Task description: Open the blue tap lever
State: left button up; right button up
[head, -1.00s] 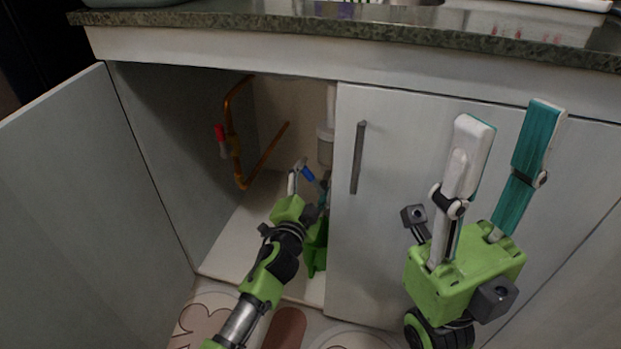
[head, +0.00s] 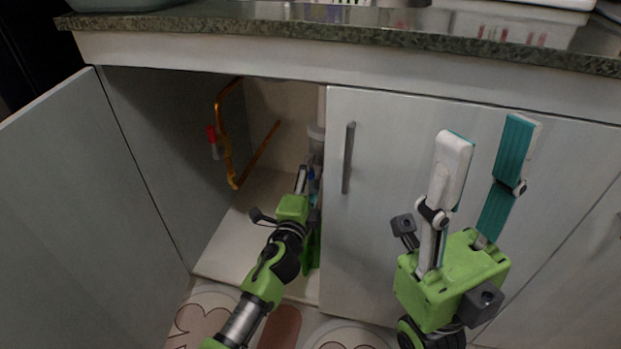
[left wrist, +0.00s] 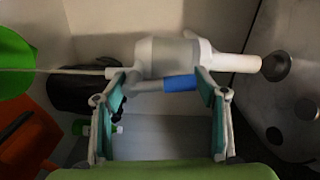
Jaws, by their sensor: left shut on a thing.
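The blue tap lever (left wrist: 181,83) shows in the left wrist view below a white and grey pipe (left wrist: 170,57), spanning between my fingertips with its grey part at the left finger. My left gripper (left wrist: 163,84) is shut on it, its fingers held well apart by the lever. In the head view my left gripper (head: 304,178) reaches into the open cabinet, and only a little blue of the lever (head: 312,174) shows beside it. My right gripper (head: 487,138) is open and empty in front of the closed cabinet door.
A red-handled tap (head: 212,142) on a copper pipe (head: 222,120) is at the cabinet's left. The left door (head: 80,190) stands open; the right door (head: 360,230) is closed, close beside my left arm. A green object (left wrist: 15,65) and an orange one (left wrist: 22,145) are at the left in the wrist view.

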pick_arm(q)
jog(key=shift+r, duration=0.2)
jog(key=o, duration=1.6)
jog(key=shift+c, duration=0.2)
jog(key=shift+f, duration=0.1)
jog(key=shift+s+a+f, duration=0.1)
jog(key=shift+s+a, duration=0.1)
jog(key=shift+s, duration=0.4)
jog(key=v, duration=1)
jog(key=shift+s, duration=0.4)
jog(key=shift+a, duration=0.1)
